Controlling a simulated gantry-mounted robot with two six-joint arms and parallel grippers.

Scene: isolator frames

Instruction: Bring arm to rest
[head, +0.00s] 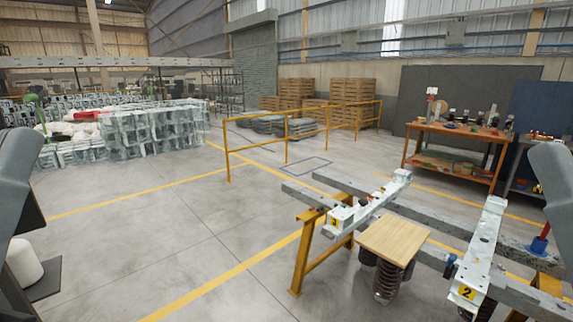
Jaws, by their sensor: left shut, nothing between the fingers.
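My left arm (14,175) hangs at the left edge, its grey link cut off by the frame. Low at that edge a white rounded part and the dark, angular end of my left gripper (45,280) show in part. The gripper is shut and holds nothing. It is over open floor, well apart from the isolator frames. My right arm (556,180) shows only as a grey link at the right edge; its gripper is out of view. Two isolator frames, one (372,208) at the middle and one (480,258) marked 2, lie across grey rails.
Grey rails (425,220) rest on yellow trestles (312,255). A yellow railing (255,152) and a workbench (455,135) stand behind. The floor at left centre is clear.

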